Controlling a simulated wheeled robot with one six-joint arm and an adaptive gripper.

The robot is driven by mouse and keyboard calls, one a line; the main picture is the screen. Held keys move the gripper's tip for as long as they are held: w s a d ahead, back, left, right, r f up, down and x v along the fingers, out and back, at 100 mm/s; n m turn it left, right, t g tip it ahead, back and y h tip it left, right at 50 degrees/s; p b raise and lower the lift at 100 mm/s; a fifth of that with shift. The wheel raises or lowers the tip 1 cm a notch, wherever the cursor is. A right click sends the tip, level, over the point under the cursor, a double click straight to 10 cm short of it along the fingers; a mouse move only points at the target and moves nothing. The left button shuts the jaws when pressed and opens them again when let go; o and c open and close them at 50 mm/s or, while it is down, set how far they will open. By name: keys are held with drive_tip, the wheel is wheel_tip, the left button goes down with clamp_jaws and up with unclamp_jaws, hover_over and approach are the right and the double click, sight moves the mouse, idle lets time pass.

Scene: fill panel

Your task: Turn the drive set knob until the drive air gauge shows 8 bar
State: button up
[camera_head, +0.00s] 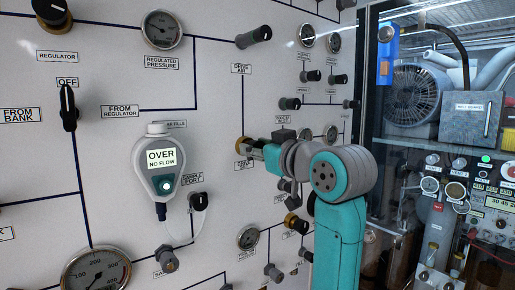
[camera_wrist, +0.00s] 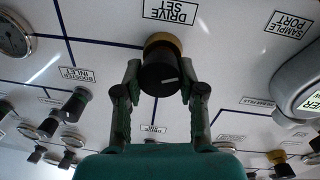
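The drive set knob (camera_wrist: 160,72) is black with a gold collar and a pale mark on its face. It sits beside the DRIVE SET label in the wrist view, which shows the panel upside down. My gripper (camera_wrist: 160,78) has one finger on each side of the knob, very close to it. I cannot tell whether the fingers press on it. In the head view my gripper (camera_head: 256,149) reaches the panel at this knob, which is mostly hidden. A gauge (camera_head: 248,237) sits below it; its label is not readable. I cannot tell which gauge is drive air or read 8 bar.
A DRIVE AIR label (camera_head: 241,69) is above my gripper, below a black knob (camera_head: 254,37). Several knobs and gauges crowd the panel right of my gripper. A handheld meter (camera_head: 160,165) reading OVER NO FLOW hangs to the left. A cabinet with a fan (camera_head: 413,95) stands right.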

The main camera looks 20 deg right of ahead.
drive_tip(key=shift+n, duration=2.8)
drive_tip(key=o, duration=1.2)
drive_tip(key=shift+c, duration=0.2)
drive_tip(key=shift+s, duration=0.15)
drive_tip(key=v, duration=1.1)
drive_tip(key=shift+s+f, duration=0.3)
drive_tip(key=shift+s, duration=0.05)
